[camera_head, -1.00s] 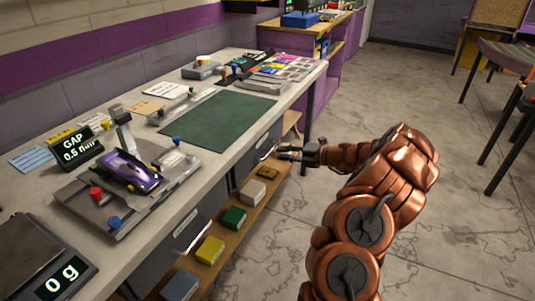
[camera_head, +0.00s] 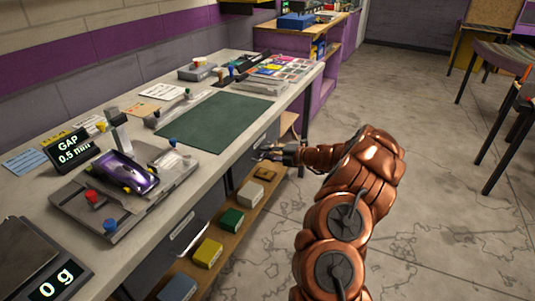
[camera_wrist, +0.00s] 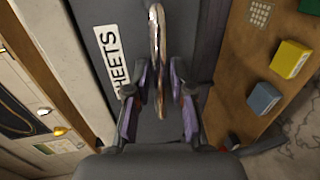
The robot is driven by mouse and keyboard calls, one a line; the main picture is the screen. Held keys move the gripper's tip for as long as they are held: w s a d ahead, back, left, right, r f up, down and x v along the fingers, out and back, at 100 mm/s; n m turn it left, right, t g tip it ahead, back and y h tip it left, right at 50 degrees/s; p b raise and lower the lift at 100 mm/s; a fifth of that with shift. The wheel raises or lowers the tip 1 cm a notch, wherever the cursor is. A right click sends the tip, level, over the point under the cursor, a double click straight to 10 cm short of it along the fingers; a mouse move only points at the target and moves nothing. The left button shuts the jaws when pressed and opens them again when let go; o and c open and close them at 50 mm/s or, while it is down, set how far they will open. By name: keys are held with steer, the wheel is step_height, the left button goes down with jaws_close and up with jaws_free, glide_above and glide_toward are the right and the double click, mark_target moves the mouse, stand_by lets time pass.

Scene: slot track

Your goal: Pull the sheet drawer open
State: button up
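The sheet drawer (camera_wrist: 133,22) shows in the wrist view as a dark grey front with a white label (camera_wrist: 112,60) reading "SHEETS". Its shiny metal bar handle (camera_wrist: 156,30) runs up the picture, between the two fingers. My gripper (camera_wrist: 157,88) is open, with a finger on each side of the handle and gaps visible. Whether the bar is deep between the fingertips is hard to tell. In the head view my gripper (camera_head: 266,153) is at the bench's front side, below the worktop edge, and hides most of the drawer front. The drawer appears shut.
The worktop (camera_head: 200,185) carries a green mat (camera_head: 215,122), a purple slot car (camera_head: 125,172) on a grey plate and a scale (camera_head: 45,265). A low wooden shelf (camera_head: 225,243) below holds several coloured boxes. The floor (camera_head: 440,160) right of my arm is clear.

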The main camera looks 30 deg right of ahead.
steer(key=shift+c, duration=0.4)
jaws_close()
